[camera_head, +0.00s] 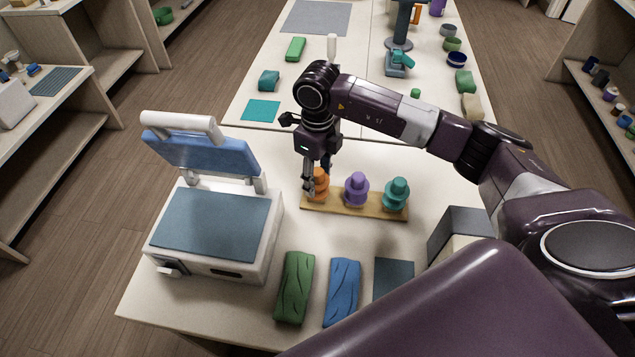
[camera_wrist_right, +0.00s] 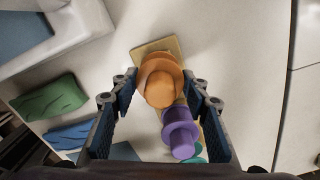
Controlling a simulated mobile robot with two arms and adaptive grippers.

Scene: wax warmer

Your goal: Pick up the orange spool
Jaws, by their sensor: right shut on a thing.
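The orange spool (camera_head: 319,187) stands at the left end of a wooden board (camera_head: 356,209) on the table. My right gripper (camera_head: 316,177) is down at the spool, with one finger on each side of it. In the right wrist view my right gripper (camera_wrist_right: 163,88) is shut on the orange spool (camera_wrist_right: 160,82), which sits between the fingertips over the board (camera_wrist_right: 157,47). The spool looks upright at the board; I cannot tell whether it is lifted off. My left gripper is not in view.
A purple spool (camera_head: 356,189) and a teal spool (camera_head: 396,194) stand on the same board. A white press-like device (camera_head: 215,235) with a raised blue lid is at the left. Green (camera_head: 295,287) and blue (camera_head: 342,290) folded cloths lie in front. Bare table lies between device and board.

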